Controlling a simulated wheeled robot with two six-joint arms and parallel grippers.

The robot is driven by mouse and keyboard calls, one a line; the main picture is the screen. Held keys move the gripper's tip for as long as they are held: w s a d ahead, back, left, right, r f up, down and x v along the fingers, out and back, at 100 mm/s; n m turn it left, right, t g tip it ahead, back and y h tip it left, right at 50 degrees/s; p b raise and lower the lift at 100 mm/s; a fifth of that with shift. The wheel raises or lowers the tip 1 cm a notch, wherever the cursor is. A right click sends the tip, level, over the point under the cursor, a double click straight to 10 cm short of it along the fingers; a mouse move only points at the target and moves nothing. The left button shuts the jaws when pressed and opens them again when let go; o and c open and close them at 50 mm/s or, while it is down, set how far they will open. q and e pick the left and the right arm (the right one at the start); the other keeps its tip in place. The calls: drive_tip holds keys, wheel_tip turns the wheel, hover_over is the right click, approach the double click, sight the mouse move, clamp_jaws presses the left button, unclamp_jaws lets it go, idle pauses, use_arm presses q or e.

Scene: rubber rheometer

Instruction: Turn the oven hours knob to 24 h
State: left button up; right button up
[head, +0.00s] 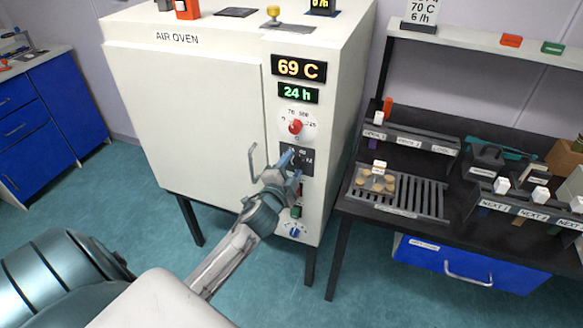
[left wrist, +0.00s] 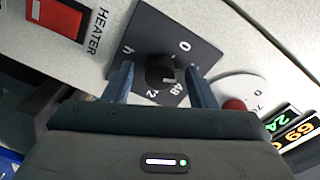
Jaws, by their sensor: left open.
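The air oven (head: 180,110) is a white cabinet with a control strip on its right front. Its green hours display (head: 298,93) reads 24 h, below an orange display (head: 298,68) of 69 C. The dark hours plate (head: 309,159) is partly hidden by my left gripper (head: 292,166). In the left wrist view, the round black hours knob (left wrist: 160,72) sits at the plate's middle. The open fingers of my left gripper (left wrist: 160,86) stand on either side of it, with gaps visible. The pointer direction is hard to make out. My right gripper is not in view.
A red temperature knob (head: 295,127) sits above the hours plate. A red heater switch (left wrist: 57,18) and a blue knob (head: 294,231) are lower on the strip. A black bench (head: 345,205) with racks and a grille stands close on the right.

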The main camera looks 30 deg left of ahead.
use_arm(q)
drive_tip(key=b+v, duration=0.2)
drive_tip(key=v, duration=0.8)
drive_tip(key=shift+s+b, duration=0.4)
drive_tip(key=shift+d, duration=0.15)
drive_tip(key=s+a+f+n+g, duration=0.1)
drive_tip(key=s+f+n+g, duration=0.15)
drive_tip(key=f, duration=1.05)
drive_tip(key=s+a+f+n+g, duration=0.1)
drive_tip(key=s+f+g, duration=0.15)
drive_tip(key=f, duration=1.05)
drive_tip(key=s+a+f+n+g, duration=0.1)
drive_tip(key=s+f+g, duration=0.15)
drive_tip(key=f, duration=1.05)
drive_tip(key=s+d+f+n+g+h, duration=0.2)
drive_tip(key=s+f+n+g, duration=0.15)
drive_tip(key=s+f, duration=0.95)
drive_tip(key=s+d+f+n+g, duration=0.1)
drive_tip(key=s+d+f+g, duration=0.1)
drive_tip(key=s+f, duration=0.4)
drive_tip(key=s+d+f+n+g, duration=0.1)
drive_tip(key=s+f, duration=0.4)
drive_tip(key=s, duration=0.7)
drive_tip(key=shift+s+d+f+g+h, duration=0.2)
drive_tip(key=shift+d+f+g+h, duration=0.2)
drive_tip(key=shift+d+g, duration=0.45)
drive_tip(key=shift+a, duration=0.2)
